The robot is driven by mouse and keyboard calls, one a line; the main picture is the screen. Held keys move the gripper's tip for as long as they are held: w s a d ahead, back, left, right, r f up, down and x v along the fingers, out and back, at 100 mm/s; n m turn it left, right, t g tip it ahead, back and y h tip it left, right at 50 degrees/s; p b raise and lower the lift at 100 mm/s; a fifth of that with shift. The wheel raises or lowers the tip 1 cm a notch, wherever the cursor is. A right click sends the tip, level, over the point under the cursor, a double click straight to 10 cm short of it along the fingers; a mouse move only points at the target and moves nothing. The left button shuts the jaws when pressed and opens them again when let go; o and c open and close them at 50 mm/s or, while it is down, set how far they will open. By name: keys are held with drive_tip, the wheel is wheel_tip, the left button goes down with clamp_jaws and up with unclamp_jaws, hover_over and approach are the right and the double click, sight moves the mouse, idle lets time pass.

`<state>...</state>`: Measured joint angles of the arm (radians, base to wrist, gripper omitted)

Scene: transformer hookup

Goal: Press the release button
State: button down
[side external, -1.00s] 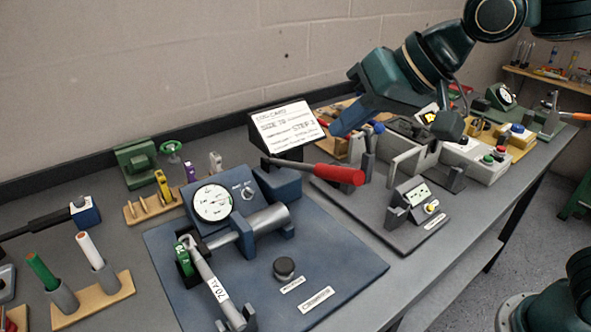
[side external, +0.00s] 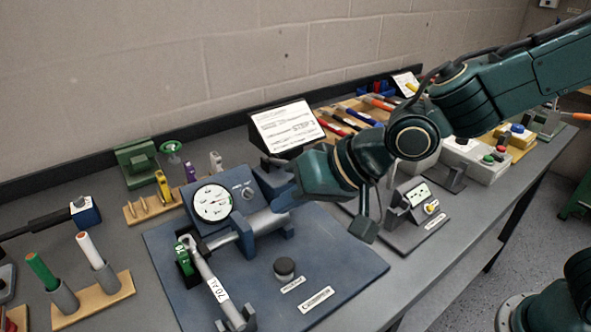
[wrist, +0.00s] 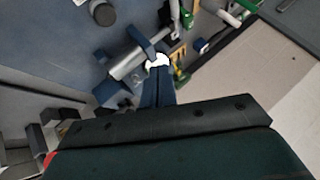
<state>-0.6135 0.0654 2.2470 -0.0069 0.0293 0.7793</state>
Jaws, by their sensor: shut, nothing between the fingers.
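A short black round button (side external: 284,267) stands upright on the blue base plate (side external: 345,270), behind a small white label too small to read. I take it as the release button. In the wrist view the black button (wrist: 103,13) shows at the top left. My gripper (side external: 281,203) is shut and empty, above the right end of the silver cylinder (side external: 262,221), behind and above the button and apart from it. In the wrist view my gripper (wrist: 157,68) points toward the cylinder and the white dial (wrist: 158,61).
The dial gauge (side external: 213,202) and a clamped rod with a green part (side external: 184,262) stand left of the button. A grey fixture (side external: 412,205) stands to the right. The plate around the button is clear. A white card (side external: 285,127) stands behind.

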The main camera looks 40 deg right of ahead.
sight(290, 266)
drive_tip(key=shift+f, duration=1.05)
drive_tip(key=shift+f, duration=4.35)
drive_tip(key=shift+f, duration=0.9)
drive_tip(key=shift+r, duration=1)
drive_tip(key=shift+r, duration=2.4)
